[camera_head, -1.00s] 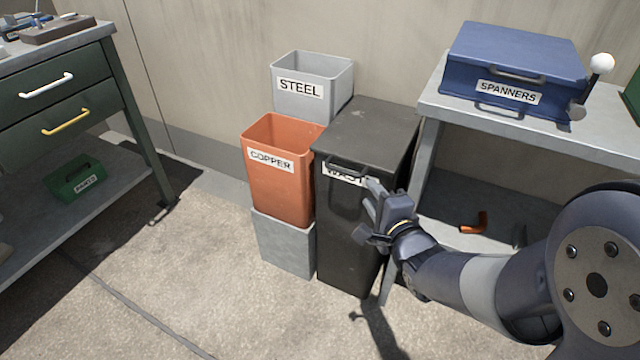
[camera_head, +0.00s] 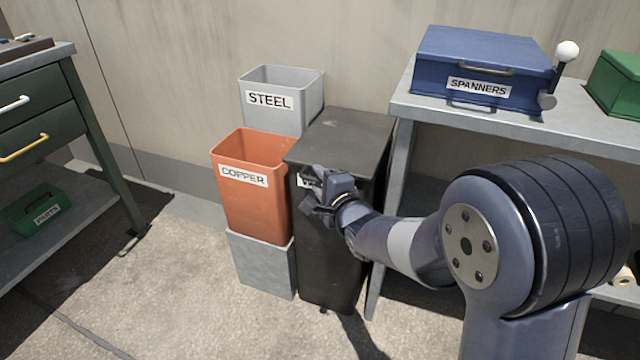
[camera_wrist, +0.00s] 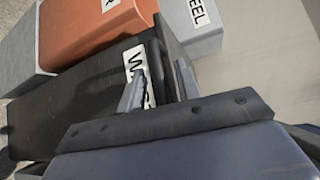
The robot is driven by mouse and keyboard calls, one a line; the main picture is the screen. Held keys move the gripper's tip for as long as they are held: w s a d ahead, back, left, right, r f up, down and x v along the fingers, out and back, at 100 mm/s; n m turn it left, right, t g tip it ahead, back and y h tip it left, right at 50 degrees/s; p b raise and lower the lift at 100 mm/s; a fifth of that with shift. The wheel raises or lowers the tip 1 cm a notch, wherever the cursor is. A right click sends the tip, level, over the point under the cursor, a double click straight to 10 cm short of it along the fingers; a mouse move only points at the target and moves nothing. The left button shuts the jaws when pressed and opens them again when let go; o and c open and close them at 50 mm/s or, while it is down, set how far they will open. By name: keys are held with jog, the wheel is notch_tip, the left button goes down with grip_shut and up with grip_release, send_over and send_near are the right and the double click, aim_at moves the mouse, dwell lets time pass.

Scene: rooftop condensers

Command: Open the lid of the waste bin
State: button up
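The waste bin (camera_head: 330,262) is a tall black box with a flat dark lid (camera_head: 348,135), which is down. Its white label is mostly hidden by my gripper (camera_head: 318,190). My gripper is at the upper front of the bin, just below the lid's front edge, and covers the lid's handle in the head view. In the wrist view, my gripper's two fingers (camera_wrist: 160,85) stand apart, with the dark lid edge (camera_wrist: 176,48) showing between and beyond them. The bin's front (camera_wrist: 70,108) lies to the left there. The handle cannot be made out clearly, nor any contact with it.
The orange copper bin (camera_head: 255,205) stands close left, on a grey block (camera_head: 262,265). The grey steel bin (camera_head: 285,112) is behind. A bench (camera_head: 400,105) with a blue spanners case (camera_head: 480,60) stands close right. The floor (camera_head: 190,290) ahead is clear.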

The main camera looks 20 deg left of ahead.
jog(key=shift+w, duration=0.1)
jog(key=shift+c, duration=0.3)
grip_shut()
